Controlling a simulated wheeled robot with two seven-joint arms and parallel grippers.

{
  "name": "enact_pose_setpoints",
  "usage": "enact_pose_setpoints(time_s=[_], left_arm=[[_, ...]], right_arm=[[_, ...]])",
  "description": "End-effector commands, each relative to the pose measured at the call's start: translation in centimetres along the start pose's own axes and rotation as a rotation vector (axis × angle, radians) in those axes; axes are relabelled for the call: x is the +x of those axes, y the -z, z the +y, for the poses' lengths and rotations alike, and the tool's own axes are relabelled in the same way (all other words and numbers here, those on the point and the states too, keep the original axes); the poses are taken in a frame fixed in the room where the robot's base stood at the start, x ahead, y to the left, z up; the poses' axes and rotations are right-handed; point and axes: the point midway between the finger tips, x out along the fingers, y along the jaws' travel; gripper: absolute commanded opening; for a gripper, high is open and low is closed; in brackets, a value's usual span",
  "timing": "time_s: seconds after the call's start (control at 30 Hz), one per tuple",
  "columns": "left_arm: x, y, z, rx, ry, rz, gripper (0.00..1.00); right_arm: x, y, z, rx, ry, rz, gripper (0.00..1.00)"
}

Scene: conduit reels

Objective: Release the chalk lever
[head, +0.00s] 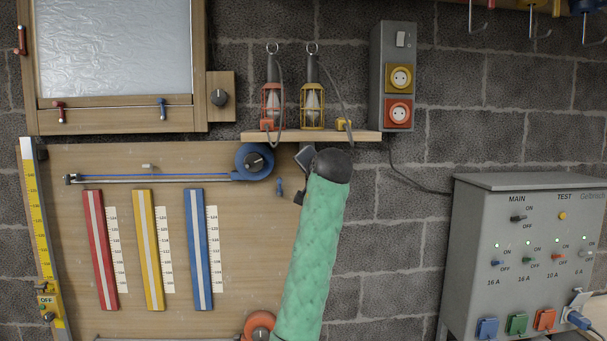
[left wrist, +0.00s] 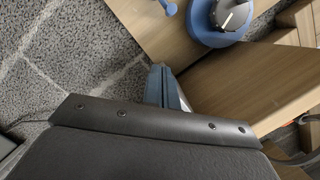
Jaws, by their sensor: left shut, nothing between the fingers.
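No lever in view is labelled as chalk, so I cannot tell for certain which one is meant. A blue reel (head: 254,161) with a dark knob sits at the board's upper right, and a small blue lever (head: 279,187) is just below and right of it. The reel (left wrist: 222,14) and the lever (left wrist: 167,6) also show at the top of the left wrist view. My left gripper (left wrist: 164,78) is shut and empty, apart from both. In the head view my green-sleeved left arm hides most of it (head: 303,160). My right gripper is out of view.
A wooden shelf (head: 225,135) with two caged lamps is just above my left gripper. A switch cabinet (head: 480,230) is at right. An orange reel (head: 259,323) is below, partly behind my arm.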

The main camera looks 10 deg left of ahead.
Motion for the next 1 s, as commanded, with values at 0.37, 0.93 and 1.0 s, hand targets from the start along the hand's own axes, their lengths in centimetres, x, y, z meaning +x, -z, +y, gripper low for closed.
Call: enact_pose_setpoints(time_s=[0.37,0.93,1.0], left_arm=[[-1.0,0.0,0.0,0.000,0.000,0.000,0.00],[-1.7,1.3,0.6,-0.252,-0.066,0.069,0.00],[-2.5,2.1,0.7,-0.332,-0.109,0.111,0.00]], right_arm=[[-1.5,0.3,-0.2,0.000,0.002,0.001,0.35],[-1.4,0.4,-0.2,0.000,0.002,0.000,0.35],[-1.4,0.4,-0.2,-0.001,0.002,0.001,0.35]])
